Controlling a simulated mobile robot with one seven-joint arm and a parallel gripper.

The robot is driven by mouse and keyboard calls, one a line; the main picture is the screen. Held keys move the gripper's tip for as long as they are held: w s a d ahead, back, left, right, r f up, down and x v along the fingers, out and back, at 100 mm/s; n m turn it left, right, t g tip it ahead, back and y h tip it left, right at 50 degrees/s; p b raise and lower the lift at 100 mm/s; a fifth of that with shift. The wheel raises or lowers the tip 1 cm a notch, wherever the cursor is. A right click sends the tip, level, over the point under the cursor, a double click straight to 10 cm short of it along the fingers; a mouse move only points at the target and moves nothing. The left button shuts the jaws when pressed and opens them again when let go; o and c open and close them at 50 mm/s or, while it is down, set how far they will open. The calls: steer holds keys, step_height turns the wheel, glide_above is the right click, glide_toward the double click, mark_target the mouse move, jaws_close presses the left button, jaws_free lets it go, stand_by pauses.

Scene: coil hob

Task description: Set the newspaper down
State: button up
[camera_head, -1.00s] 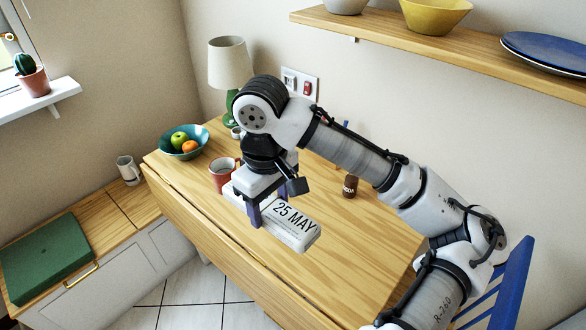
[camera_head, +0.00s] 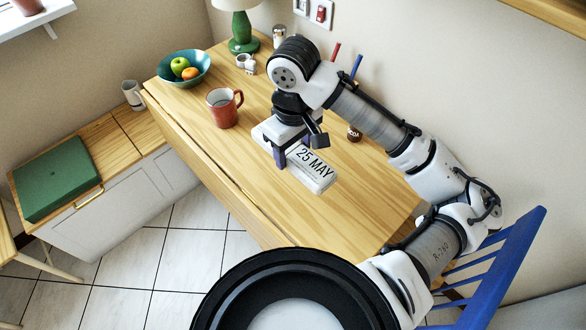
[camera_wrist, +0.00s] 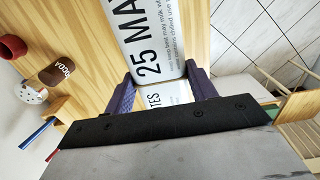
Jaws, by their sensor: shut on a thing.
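The newspaper (camera_head: 317,170) is a rolled or folded white bundle with "25 MAY" in dark print. My gripper (camera_head: 292,152) is shut on it from above, near its middle, and covers part of it. The newspaper lies level, low over the wooden table (camera_head: 235,170), right of the red mug; I cannot tell whether it touches the top. In the wrist view the newspaper (camera_wrist: 152,35) runs between the two purple fingers of my gripper (camera_wrist: 160,92), and its near end is hidden by the gripper body.
The red mug (camera_head: 222,110), a teal fruit bowl (camera_head: 183,67) and a green lamp (camera_head: 241,30) stand at the table's left and back. A brown cocoa jar (camera_head: 354,135) is behind my gripper. A blue chair (camera_head: 508,270) stands right. The table's front part is clear.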

step_height(320, 180, down, 11)
steer(key=shift+f+b, duration=0.1)
steer(key=shift+b, duration=0.3)
steer(key=shift+f, duration=0.15)
steer(key=o, duration=1)
steer(key=shift+o, duration=0.2)
step_height(320, 180, up, 12)
steer(key=shift+r+p, duration=0.2)
steer(key=shift+p, duration=0.1)
